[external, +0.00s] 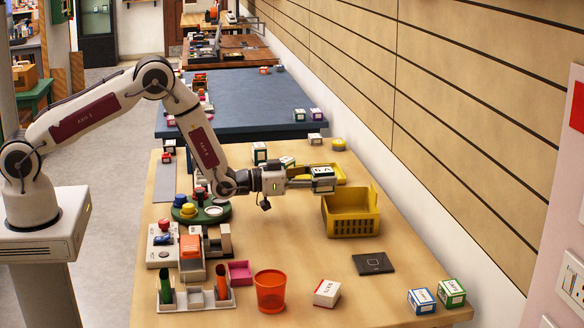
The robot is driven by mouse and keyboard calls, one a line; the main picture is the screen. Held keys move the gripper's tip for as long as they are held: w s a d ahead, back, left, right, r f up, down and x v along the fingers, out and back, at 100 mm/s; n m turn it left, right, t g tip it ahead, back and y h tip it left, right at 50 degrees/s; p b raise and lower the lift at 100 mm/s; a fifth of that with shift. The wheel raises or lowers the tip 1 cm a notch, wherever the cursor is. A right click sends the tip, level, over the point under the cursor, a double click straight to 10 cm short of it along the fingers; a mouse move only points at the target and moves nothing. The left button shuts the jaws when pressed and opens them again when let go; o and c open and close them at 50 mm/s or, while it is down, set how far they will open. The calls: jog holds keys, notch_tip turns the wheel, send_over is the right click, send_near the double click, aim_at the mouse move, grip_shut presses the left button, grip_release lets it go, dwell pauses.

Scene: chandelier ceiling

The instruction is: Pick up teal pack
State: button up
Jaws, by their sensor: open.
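A small pack with a white lettered face and dark teal sides (322,185) is at the fingertips of my gripper (308,177), above the back left of the yellow basket. My gripper reaches level to the right, its fingers open. I cannot tell whether the fingers touch the pack or what, if anything, supports it. Another white pack with dark teal-green sides (260,153) stands farther back on the table, behind my wrist.
A red-white pack (327,293), orange cup (270,291), dark pad (373,264), blue pack (421,301) and green pack (451,293) are nearer. The table's middle is clear.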

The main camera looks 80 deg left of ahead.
aim_at(323, 170)
dwell(0.4)
jog(key=c, duration=1.3)
jog(key=shift+r, duration=0.15)
jog(key=shift+r, duration=4.85)
